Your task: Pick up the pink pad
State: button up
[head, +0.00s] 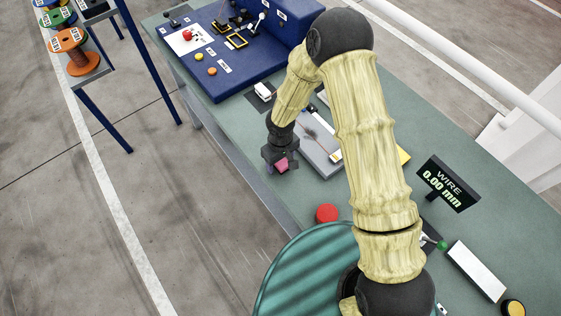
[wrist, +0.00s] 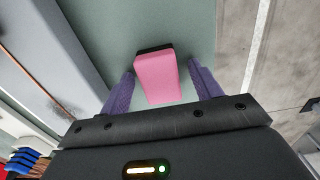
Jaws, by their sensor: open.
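The pink pad (wrist: 157,78) shows in the wrist view as a small block with a dark far end, on the green table top. It lies between the two fingers of my gripper (wrist: 160,88), which is open. In the head view my gripper (head: 281,166) is low near the table's left edge. The pink pad (head: 281,164) is partly hidden there by the gripper. I cannot tell its exact height against the fingertips.
A grey tray (head: 318,158) lies just right of the gripper, partly behind my arm. A red button (head: 327,213) is nearer on the green table (head: 290,195). A blue panel (head: 232,85) stands farther back. A "WIRE 0.00 mm" display (head: 448,184) is at right.

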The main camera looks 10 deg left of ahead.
jog(key=c, duration=1.1)
jog(key=shift+r, duration=0.1)
notch_tip(320, 180, up, 10)
jog(key=shift+f+b, duration=0.1)
jog(key=shift+b, duration=0.95)
jog(key=shift+w, duration=0.1)
